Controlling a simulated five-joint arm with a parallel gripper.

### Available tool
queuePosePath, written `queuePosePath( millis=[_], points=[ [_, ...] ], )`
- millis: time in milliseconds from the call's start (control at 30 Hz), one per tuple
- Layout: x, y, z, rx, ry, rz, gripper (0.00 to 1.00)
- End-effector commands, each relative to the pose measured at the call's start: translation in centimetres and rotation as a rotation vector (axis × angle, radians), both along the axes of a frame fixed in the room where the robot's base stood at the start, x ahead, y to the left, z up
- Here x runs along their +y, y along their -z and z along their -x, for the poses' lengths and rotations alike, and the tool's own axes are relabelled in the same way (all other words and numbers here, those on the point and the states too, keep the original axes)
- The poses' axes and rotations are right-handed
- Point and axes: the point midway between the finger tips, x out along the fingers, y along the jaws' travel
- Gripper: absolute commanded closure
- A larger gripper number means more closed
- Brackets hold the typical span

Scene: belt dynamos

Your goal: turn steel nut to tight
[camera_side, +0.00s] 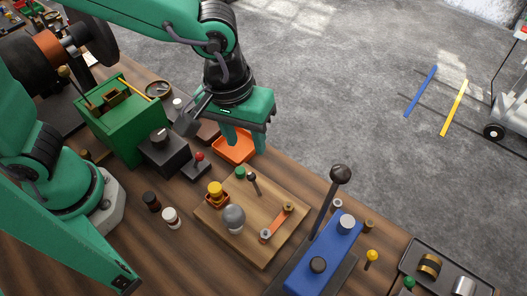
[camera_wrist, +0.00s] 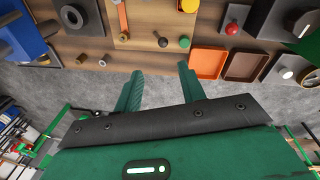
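A small silver-grey piece (camera_side: 337,203), most likely the steel nut, is at the table's far edge beside the blue block (camera_side: 330,250). It also shows in the wrist view (camera_wrist: 102,62), next to a brass-coloured piece (camera_wrist: 81,59). It is too small to tell how it is turned. My gripper (camera_side: 245,146) is open and empty, fingers pointing down over the orange tray, well left of the silver piece. In the wrist view its two fingers (camera_wrist: 158,78) stand apart with grey floor between them.
A wooden board (camera_side: 262,250) carries a grey ball, a yellow knob and an orange bar. The orange tray (camera_wrist: 208,63) and a brown tray (camera_wrist: 244,67) lie near the edge. A green box (camera_side: 130,130) stands left.

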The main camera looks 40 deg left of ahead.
Motion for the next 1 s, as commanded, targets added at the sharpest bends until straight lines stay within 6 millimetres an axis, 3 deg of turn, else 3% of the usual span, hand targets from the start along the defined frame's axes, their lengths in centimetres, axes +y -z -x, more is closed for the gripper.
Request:
queuePosePath(
  millis=[200,400,600,1000],
  points=[
    [-5.5,3.4,2.8,0.061,-0.040,-0.043,0.60],
    [-8.5,5.6,5.0,0.089,-0.076,-0.076,0.60],
    [-9.5,6.3,5.8,0.096,-0.092,-0.085,0.60],
    [-9.4,7.6,5.8,0.096,-0.092,-0.087,0.60]
  ],
)
